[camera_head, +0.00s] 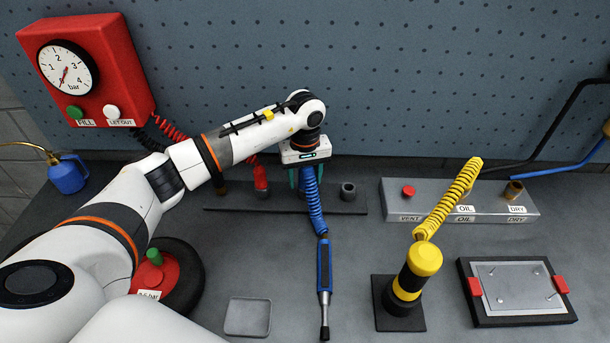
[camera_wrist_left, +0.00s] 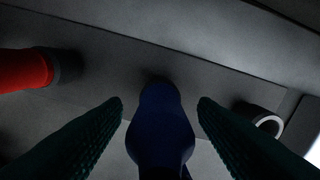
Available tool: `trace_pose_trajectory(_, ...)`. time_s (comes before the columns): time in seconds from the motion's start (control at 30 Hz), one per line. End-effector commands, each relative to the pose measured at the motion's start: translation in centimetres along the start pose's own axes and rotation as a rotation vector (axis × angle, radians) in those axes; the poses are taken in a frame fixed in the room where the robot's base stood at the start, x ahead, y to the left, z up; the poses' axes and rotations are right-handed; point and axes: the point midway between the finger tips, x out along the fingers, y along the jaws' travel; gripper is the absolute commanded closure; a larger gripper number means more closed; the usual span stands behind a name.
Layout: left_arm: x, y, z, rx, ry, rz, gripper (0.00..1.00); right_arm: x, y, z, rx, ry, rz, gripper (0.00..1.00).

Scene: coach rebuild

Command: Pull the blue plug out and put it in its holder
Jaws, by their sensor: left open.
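The blue plug (camera_wrist_left: 160,130) stands between the two dark fingers of my left gripper (camera_wrist_left: 160,108) in the left wrist view. The fingers are open, with a gap on each side of the plug. In the head view my left gripper (camera_head: 308,180) points down over a dark rail (camera_head: 285,208), its teal fingers around the top of a blue coiled hose (camera_head: 315,205). The gripper hides the plug there, and I cannot tell how it is seated. A grey cup (camera_head: 348,191) on the rail is empty; it also shows in the left wrist view (camera_wrist_left: 268,122).
A red plug (camera_head: 261,178) stands on the rail left of my gripper. A blue tool (camera_head: 324,265) hangs on the hose's lower end. A yellow tool (camera_head: 410,275) and a grey box (camera_head: 460,205) are to the right. A shallow tray (camera_head: 248,316) lies in front.

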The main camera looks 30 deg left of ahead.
Motion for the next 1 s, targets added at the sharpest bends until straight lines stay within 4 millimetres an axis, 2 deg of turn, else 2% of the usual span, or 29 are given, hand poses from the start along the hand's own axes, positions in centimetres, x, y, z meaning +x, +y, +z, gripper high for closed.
trace_pose_trajectory(0.17, -1.2, -0.1, 0.1, 0.000, -0.003, -0.002, 0.46, 0.4, 0.0, 0.0, 0.000, 0.000, 0.000, 0.66)
trace_pose_trajectory(0.6, -9.9, -0.1, 0.1, 0.000, -0.003, -0.003, 0.46, 2.3, 0.1, -0.2, 0.000, 0.000, 0.000, 0.66)
trace_pose_trajectory(0.8, -11.8, 0.0, 0.0, 0.000, -0.001, 0.000, 0.46, 2.6, 0.1, -0.2, 0.000, 0.000, 0.000, 0.66)
trace_pose_trajectory(1.0, -12.0, 0.0, 0.0, 0.000, 0.000, 0.000, 0.46, 2.5, 0.1, -0.2, 0.000, 0.000, 0.001, 0.66)
